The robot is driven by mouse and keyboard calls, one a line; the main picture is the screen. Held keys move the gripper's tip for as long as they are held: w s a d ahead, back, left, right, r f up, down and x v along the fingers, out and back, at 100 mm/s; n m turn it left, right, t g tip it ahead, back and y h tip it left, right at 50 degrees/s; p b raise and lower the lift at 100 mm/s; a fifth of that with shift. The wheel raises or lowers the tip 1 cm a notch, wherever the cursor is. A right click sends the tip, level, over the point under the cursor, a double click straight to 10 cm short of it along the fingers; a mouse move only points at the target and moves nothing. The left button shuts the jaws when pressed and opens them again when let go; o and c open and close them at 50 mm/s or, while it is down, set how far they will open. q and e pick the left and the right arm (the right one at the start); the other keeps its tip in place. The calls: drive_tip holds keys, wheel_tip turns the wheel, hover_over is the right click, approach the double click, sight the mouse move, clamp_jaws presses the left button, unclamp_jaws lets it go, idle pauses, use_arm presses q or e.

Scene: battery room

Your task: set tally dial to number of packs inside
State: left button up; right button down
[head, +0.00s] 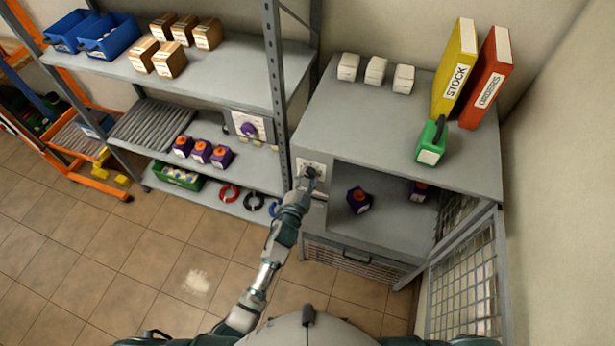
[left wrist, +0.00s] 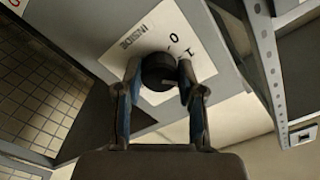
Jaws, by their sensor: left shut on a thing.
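The tally dial is a black round knob (left wrist: 158,72) on a white plate with the word INSIDE and the digits 0 and 1 readable. In the head view its plate (head: 303,162) is on the cabinet's left front post. My left gripper (head: 309,177) is shut on the knob; its two fingers (left wrist: 157,88) sit on either side of it. The knob's pointer setting cannot be read. Inside the open cabinet (head: 390,225) stand two purple packs with orange tops, one near the front (head: 359,201) and one farther right (head: 418,190). My right gripper is out of view.
The mesh door (head: 465,285) stands open at the right.

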use_arm(q)
drive_tip(key=shift+f, duration=0.15)
drive_tip(key=o, duration=1.1)
drive_tip(key=shift+d, duration=0.1)
drive_tip(key=shift+o, duration=0.2)
drive_tip(key=v, duration=1.2)
drive_tip(key=shift+d, duration=0.1)
